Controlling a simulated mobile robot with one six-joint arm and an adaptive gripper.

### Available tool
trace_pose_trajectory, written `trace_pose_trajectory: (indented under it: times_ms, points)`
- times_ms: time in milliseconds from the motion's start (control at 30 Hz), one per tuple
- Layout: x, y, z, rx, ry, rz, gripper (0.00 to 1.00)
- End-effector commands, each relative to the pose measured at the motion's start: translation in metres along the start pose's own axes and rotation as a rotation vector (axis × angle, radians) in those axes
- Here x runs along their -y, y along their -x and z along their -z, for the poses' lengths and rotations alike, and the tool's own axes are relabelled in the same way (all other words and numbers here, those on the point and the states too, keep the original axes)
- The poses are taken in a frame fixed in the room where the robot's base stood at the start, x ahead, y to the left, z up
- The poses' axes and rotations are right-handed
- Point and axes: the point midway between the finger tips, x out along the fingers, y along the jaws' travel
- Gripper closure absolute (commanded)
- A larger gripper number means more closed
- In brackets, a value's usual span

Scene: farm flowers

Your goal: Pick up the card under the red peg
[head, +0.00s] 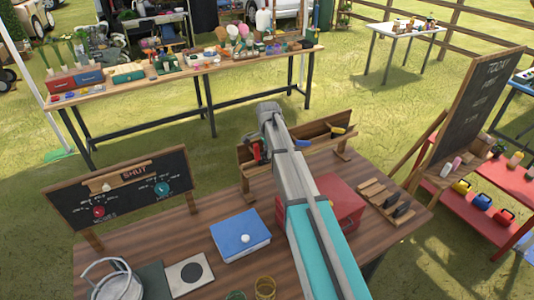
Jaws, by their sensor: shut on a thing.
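A wooden rack (308,142) stands at the back edge of the brown table. A red piece (253,154), which looks like the red peg, shows at its left part beside my arm. A yellow peg (337,130) shows at its right part. My arm reaches across the table to the rack, and my gripper (264,150) is at the rack's left part, close to the red piece. The arm hides most of the gripper. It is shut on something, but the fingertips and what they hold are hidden. I cannot make out a card.
A blue box (240,236) with a white knob and a red box (340,200) flank my arm. A dark board (120,188) reading "SHUT" stands left. A wooden holder (385,198) with dark items lies right. A metal pot (112,280) and jars stand in front.

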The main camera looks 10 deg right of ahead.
Motion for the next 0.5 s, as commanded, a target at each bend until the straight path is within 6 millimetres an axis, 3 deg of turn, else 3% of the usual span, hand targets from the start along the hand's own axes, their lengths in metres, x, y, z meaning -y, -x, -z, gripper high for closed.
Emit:
trace_pose_trajectory:
  times_ms: [500]
  points:
    - [0.000, 0.054, 0.000, 0.000, 0.000, 0.000, 1.00]
